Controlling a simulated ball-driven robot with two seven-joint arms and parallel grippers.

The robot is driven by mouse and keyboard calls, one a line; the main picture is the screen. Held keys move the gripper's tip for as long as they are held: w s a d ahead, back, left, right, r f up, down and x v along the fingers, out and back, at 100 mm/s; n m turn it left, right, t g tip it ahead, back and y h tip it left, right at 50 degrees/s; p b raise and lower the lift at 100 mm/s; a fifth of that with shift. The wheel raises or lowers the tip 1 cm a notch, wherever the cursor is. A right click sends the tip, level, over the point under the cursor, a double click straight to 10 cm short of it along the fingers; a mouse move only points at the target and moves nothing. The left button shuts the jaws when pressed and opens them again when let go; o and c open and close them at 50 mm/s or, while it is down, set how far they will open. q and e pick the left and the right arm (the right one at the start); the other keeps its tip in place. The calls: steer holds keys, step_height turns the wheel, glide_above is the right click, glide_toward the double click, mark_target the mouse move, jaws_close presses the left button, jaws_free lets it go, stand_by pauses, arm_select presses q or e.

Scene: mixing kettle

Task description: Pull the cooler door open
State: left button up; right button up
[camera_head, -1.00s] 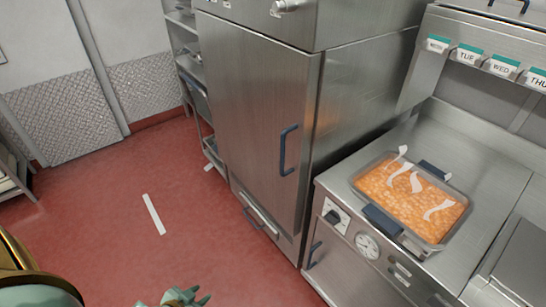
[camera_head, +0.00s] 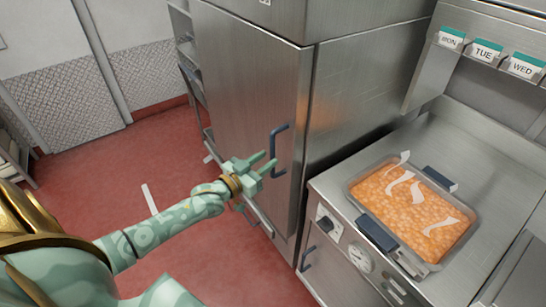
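The cooler door (camera_head: 246,95) is a tall brushed-steel panel on the cooler at the centre of the head view, and it looks closed. Its dark blue vertical handle (camera_head: 281,150) is on the door's right side. My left gripper (camera_head: 270,168) is stretched out in front of the door, just left of and at the lower part of the handle. Its two pale green fingers are spread apart and nothing shows between them. I cannot tell whether a fingertip touches the handle. My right gripper is out of view.
A steel counter to the right holds a pan of orange food (camera_head: 413,210) with blue handles. Day labels (camera_head: 487,51) hang on a rail above it. A steel shelf rack (camera_head: 187,50) stands left of the cooler.

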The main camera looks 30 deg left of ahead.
mark_target(271, 156)
arm_select(q)
steer(key=shift+w+d, duration=0.2)
steer(key=shift+w, duration=0.7)
steer(key=shift+w+d, duration=0.15)
steer(key=shift+w, duration=0.7)
steer(key=shift+c, duration=0.3)
steer(key=shift+s, duration=0.1)
jaws_close()
